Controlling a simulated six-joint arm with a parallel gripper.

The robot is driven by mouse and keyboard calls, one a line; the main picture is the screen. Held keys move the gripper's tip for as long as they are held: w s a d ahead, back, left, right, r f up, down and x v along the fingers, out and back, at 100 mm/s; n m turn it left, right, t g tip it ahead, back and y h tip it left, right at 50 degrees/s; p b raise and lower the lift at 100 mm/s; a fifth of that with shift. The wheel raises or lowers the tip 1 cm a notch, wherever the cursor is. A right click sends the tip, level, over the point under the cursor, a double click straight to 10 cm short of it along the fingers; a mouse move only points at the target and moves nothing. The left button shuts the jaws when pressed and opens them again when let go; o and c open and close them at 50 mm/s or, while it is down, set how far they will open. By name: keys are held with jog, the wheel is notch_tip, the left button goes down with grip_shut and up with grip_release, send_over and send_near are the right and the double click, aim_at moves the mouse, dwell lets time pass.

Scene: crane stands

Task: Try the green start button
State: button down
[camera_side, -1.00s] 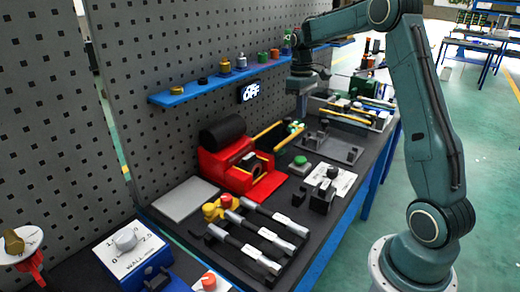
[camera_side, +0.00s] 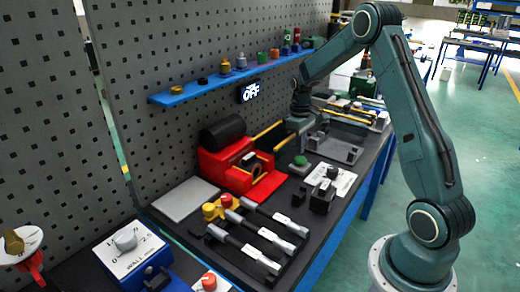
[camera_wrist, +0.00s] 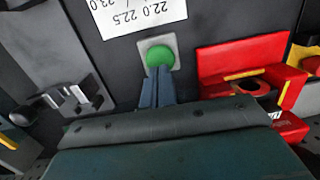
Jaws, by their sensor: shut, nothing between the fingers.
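The green start button (camera_side: 300,160) is a round domed cap on a small grey square base on the dark bench, right of the red machine. In the wrist view the green button (camera_wrist: 159,56) sits just beyond my fingertips. My gripper (camera_side: 299,139) points down above the button in the side view. In the wrist view my gripper (camera_wrist: 157,74) has its fingers together and empty, with the tips overlapping the near edge of the button's base. I cannot tell whether the tips touch the button. A small display (camera_side: 250,92) on the pegboard reads OFF.
The red machine (camera_side: 240,168) stands beside the button. A white printed sheet (camera_side: 343,184) and black blocks (camera_side: 322,197) lie on the near side. A blue shelf (camera_side: 220,84) with small knobs runs along the pegboard. Several silver-ended handles (camera_side: 265,230) lie at the front.

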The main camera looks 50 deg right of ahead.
aim_at(300, 158)
jog(key=shift+f, duration=0.9)
jog(key=shift+f, duration=0.1)
jog(key=shift+s+a+f, duration=0.1)
jog(key=shift+s+f, duration=0.1)
jog(key=shift+f, duration=0.9)
jog(key=shift+r, duration=0.1)
notch_tip(300, 158, up, 15)
jog(key=w, duration=0.1)
jog(key=shift+w+d, duration=0.4)
jog(key=shift+d, duration=0.05)
jog(key=shift+r, duration=0.1)
